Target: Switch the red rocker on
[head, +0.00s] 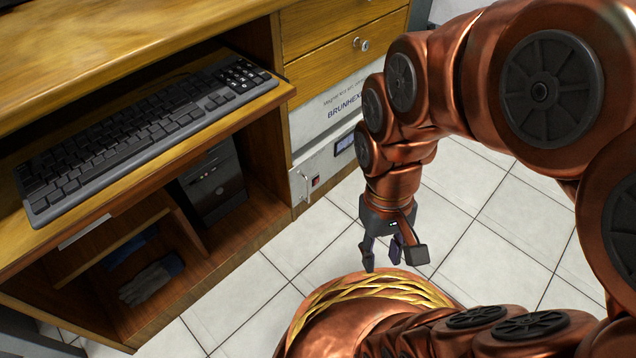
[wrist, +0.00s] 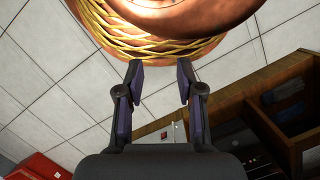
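My gripper (head: 382,266) hangs down over the tiled floor, right of and apart from the cabinet front. In the wrist view my gripper (wrist: 160,82) has its two fingers spread with nothing between them.
A metal handle (head: 304,186) stands beside the rocker, and a small display (head: 344,145) sits to its right. The wooden desk holds a keyboard (head: 150,130) on its tray and a computer tower (head: 214,183) below. A glove (head: 150,281) lies on the lower shelf.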

